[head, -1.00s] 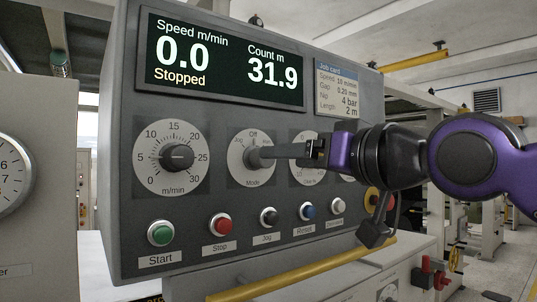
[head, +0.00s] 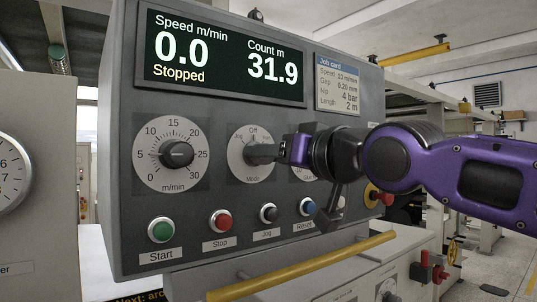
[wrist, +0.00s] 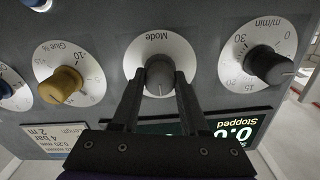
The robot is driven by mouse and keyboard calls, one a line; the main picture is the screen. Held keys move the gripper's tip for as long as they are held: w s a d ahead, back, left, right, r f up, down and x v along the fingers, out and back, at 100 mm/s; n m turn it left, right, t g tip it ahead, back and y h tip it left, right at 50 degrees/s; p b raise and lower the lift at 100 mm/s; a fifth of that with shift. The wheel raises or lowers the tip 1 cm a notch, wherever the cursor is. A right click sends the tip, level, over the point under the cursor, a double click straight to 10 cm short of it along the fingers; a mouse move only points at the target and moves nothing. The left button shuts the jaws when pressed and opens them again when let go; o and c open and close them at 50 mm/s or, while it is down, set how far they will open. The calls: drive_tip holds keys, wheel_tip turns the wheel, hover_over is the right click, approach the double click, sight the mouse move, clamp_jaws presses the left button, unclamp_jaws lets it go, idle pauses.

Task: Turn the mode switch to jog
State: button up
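The mode switch is a grey knob (head: 256,155) on a white round dial, marked Off at the top, on the control panel; the other dial marks are partly hidden or too small to read surely. In the upside-down wrist view the knob (wrist: 159,75) stands between the fingertips of my gripper (wrist: 160,80). The two dark fingers are apart, one on each side of the knob, and I see no clear contact. In the head view my gripper (head: 283,152) reaches the knob from the right and covers part of the dial.
The speed dial (head: 176,154) is left of the mode switch. A yellow knob (wrist: 60,85) is on its other side. Start (head: 161,230), Stop (head: 221,221) and other buttons line the panel below. A yellow rail (head: 310,265) runs beneath. The display (head: 225,58) reads Stopped.

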clamp_jaws()
drive_tip(key=shift+n, duration=0.4)
drive_tip(key=shift+n+b, duration=1.2)
drive_tip(key=shift+n, duration=2.8)
drive_tip(key=o, duration=0.8)
unclamp_jaws()
drive_tip(key=shift+c, duration=0.2)
